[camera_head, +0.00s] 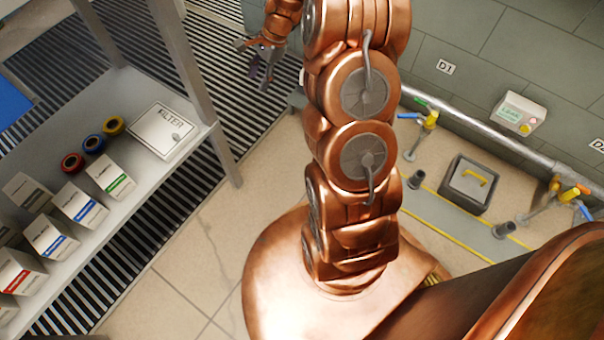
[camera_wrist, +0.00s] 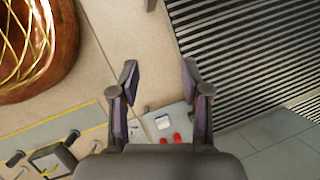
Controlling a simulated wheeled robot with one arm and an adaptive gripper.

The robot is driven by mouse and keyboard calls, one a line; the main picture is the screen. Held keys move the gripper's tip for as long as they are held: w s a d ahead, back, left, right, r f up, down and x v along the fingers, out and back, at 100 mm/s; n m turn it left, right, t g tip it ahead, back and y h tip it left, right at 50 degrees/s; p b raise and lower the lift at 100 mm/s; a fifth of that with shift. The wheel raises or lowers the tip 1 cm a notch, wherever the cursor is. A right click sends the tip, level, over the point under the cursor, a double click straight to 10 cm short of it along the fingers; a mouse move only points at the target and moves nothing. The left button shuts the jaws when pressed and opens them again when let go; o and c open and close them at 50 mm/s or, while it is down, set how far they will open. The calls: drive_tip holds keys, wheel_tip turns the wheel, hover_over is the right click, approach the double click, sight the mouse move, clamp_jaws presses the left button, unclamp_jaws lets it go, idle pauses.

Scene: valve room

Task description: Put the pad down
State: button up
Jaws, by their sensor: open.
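My gripper (camera_head: 258,68) is high and far in the head view, left of my arm, above the dark floor grating. In the wrist view my gripper (camera_wrist: 161,72) has its two fingers spread wide apart, with nothing between them. No thing that I can surely call the pad shows in either view. Far below the gripper, a small white and blue thing (camera_wrist: 163,123) lies on a pale grey surface (camera_wrist: 150,118), with two small red things (camera_wrist: 177,138) beside it. These are too small to tell.
A shelf (camera_head: 135,208) at the left holds a FILTER case (camera_head: 161,131), coloured rolls (camera_head: 93,143) and several cartons (camera_head: 81,204). At the right, a dark box with a yellow handle (camera_head: 470,183) stands near wall pipes and valves (camera_head: 431,119). Tiled floor (camera_head: 200,250) between is clear.

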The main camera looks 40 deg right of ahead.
drive_tip(key=s+a+r+n+g+h, duration=0.1)
drive_tip(key=s+a+r+n+g, duration=0.1)
drive_tip(key=s+a+r+n, duration=0.45)
drive_tip(key=s+a+r+n+g, duration=0.1)
drive_tip(key=s+a+r+n, duration=0.2)
drive_tip(key=s+a, duration=0.5)
drive_tip(key=s+r+n+g+h, duration=0.2)
drive_tip(key=s+n, duration=0.6)
drive_tip(key=s, duration=1.4)
wheel_tip(320, 180, up, 2)
drive_tip(key=shift+s+r+n+h, duration=0.1)
drive_tip(key=shift+s+n+h, duration=0.2)
drive_tip(key=shift+h, duration=0.3)
